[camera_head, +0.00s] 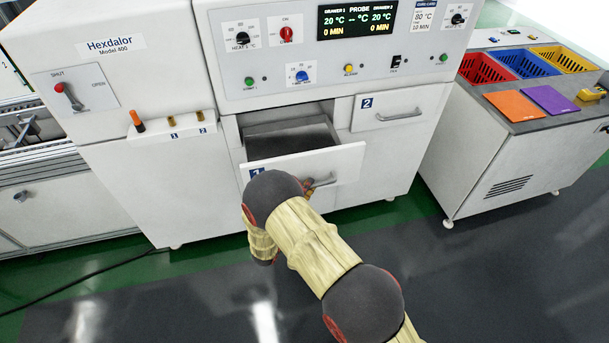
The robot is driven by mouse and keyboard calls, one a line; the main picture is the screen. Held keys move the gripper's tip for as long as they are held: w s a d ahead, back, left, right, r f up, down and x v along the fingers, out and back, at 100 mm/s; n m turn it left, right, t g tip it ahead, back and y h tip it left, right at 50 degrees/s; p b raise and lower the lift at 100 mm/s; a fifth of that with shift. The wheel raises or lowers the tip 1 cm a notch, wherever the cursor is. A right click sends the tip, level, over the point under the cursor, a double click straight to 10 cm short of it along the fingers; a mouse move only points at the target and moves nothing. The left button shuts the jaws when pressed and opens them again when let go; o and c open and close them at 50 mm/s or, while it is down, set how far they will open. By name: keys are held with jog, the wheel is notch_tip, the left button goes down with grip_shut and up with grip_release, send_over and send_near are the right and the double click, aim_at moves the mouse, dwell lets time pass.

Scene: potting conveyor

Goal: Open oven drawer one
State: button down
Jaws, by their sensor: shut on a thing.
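Oven drawer one (335,163) is the left drawer of the white oven (190,180), and it stands pulled partly out. Its dark, empty-looking inside (290,140) shows behind the front panel. The blue "1" label (256,173) is partly covered by my arm. The metal handle (324,181) shows at its right end. My gripper (308,187) is at the drawer front, mostly hidden behind my wrist, and is shut on the handle. The fingertips cannot be seen clearly.
Drawer two (401,107), to the right, is shut. The control panel (340,45) with knobs and display is above. A cart (520,150) with red, blue and yellow bins stands at right. The dark floor (480,270) in front is clear. A cable (75,280) lies at left.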

jog(key=shift+s+d+f, duration=0.1)
jog(key=shift+s+d, duration=0.1)
jog(key=shift+s, duration=0.45)
jog(key=shift+s+d, duration=0.15)
jog(key=shift+s, duration=0.5)
jog(key=c, duration=2.2)
grip_release()
jog(key=shift+a, duration=0.1)
jog(key=v, duration=1.1)
jog(key=shift+s+a, duration=0.2)
jog(key=shift+s, duration=0.15)
